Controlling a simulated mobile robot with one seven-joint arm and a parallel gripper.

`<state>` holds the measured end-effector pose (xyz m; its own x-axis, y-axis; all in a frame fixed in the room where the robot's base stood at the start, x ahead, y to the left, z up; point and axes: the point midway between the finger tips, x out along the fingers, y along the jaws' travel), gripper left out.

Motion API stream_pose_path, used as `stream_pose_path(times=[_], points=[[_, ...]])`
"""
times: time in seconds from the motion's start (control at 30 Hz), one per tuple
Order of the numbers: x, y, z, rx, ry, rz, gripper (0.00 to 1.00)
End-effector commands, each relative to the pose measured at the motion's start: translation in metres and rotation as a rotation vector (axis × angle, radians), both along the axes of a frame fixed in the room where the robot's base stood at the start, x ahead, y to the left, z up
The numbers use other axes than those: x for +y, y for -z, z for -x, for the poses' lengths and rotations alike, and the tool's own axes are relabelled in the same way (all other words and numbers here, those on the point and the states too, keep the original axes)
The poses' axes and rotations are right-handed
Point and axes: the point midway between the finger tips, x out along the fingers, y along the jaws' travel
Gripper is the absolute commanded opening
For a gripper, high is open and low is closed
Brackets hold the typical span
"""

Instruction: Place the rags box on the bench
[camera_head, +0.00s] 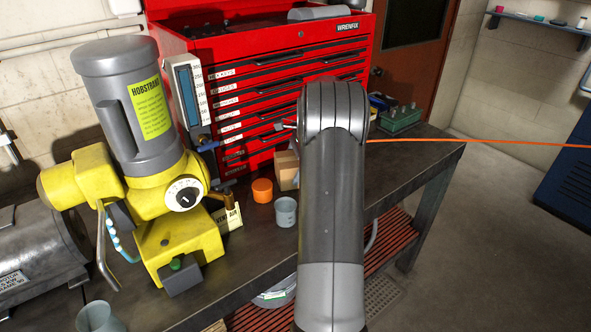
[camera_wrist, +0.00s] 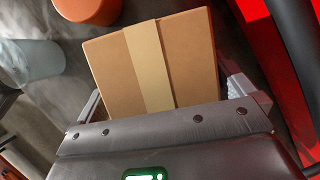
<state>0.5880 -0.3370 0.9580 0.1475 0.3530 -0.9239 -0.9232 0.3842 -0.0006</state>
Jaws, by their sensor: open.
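A tan cardboard box (camera_head: 286,170) with a paler tape strip stands on the dark bench (camera_head: 405,160), in front of the red tool chest. My arm hides part of it in the head view. The box fills the middle of the wrist view (camera_wrist: 195,55); no rags label shows on it. My gripper (camera_wrist: 166,98) is open, with one finger on each side of the box's near end. I cannot tell whether the fingers touch it.
An orange container (camera_head: 262,190) and a grey cup (camera_head: 285,212) stand close to the box. The red tool chest (camera_head: 235,60) rises behind. A yellow and grey machine (camera_head: 150,170) takes up the left of the bench. A green tray (camera_head: 400,118) stands toward the right; bare bench lies before it.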

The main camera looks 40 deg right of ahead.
Motion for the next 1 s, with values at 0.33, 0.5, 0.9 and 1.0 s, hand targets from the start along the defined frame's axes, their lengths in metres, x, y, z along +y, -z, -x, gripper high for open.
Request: stream_pose_path(times=[0.33, 0.5, 0.9, 1.0], points=[[-0.0001, 0.0004, -0.0001, 0.0, 0.0, 0.0, 1.0], [-0.0002, 0.0025, 0.0, 0.0, 0.0, 0.0, 1.0], [-0.0003, 0.0051, 0.0, -0.001, 0.0, 0.0, 1.0], [-0.0003, 0.0051, 0.0, 0.0, 0.0, 0.0, 0.96]])
